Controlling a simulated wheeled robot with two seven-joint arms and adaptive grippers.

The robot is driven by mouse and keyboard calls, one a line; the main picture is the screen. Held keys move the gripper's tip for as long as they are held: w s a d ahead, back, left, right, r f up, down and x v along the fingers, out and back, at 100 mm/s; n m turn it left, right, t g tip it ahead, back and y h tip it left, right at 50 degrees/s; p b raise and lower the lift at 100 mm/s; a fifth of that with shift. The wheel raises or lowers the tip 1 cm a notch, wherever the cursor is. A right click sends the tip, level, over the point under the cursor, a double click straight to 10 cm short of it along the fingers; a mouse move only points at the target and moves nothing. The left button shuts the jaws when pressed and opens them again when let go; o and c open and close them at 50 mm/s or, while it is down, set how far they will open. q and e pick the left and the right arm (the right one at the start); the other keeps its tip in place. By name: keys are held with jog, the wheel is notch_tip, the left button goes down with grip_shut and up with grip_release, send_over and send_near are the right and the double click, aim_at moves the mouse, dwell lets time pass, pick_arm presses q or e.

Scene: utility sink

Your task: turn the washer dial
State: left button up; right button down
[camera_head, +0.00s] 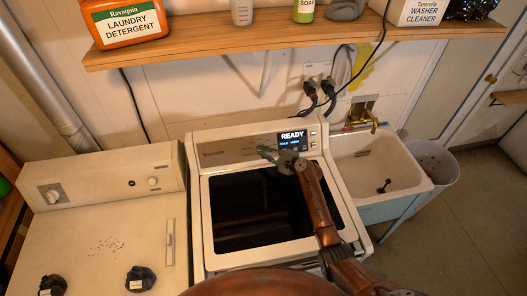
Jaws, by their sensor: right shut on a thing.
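The washer (201,213) stands in the middle, with a dark glass lid and a slanted control panel (222,151) at its back. My right arm comes up from the bottom right across the lid. My right gripper (268,152) is at the panel, just left of and below the display. It is shut on the washer dial, which the fingers mostly hide, so I cannot tell the dial's angle. My left gripper is not in view.
A second white machine (95,235) with knobs stands at the left. A sink (372,172) with a brass tap is right of the washer, and a white bin (436,165) beyond. A wooden shelf (240,40) above holds detergent (125,22) and cleaner (415,12). Cables hang behind.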

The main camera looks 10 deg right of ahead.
jog(key=shift+n+g, duration=0.4)
jog(key=shift+n, duration=0.2)
jog(key=c, duration=2)
grip_release()
jog(key=shift+o, duration=0.2)
jog(key=shift+s+d, duration=0.1)
jog(key=v, duration=1.1)
jog(key=shift+s+d, duration=0.3)
jog(key=shift+a+r, duration=0.1)
